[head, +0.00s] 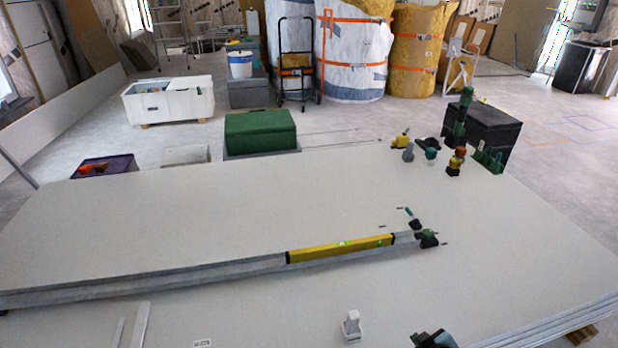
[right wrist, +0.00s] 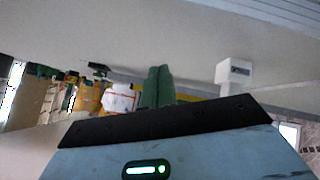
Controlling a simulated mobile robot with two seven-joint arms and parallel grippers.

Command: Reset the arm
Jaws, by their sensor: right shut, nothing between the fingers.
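My right gripper (head: 433,341) shows only in part at the bottom edge of the head view, over the near part of the pale panel stack (head: 180,220). In the right wrist view its green fingers (right wrist: 157,86) are together, with nothing between them. A small white block-like object (head: 351,327) stands on the panel to its left; a white block (right wrist: 233,73) also shows to the right of the fingers in the right wrist view. My left gripper is not in view.
A yellow level (head: 340,249) lies across the panels, with small dark and green tools (head: 428,238) at its right end. Several tools (head: 455,162) stand at the far right corner. A green box (head: 260,132) and white crate (head: 168,100) stand beyond. The left panel surface is mostly clear.

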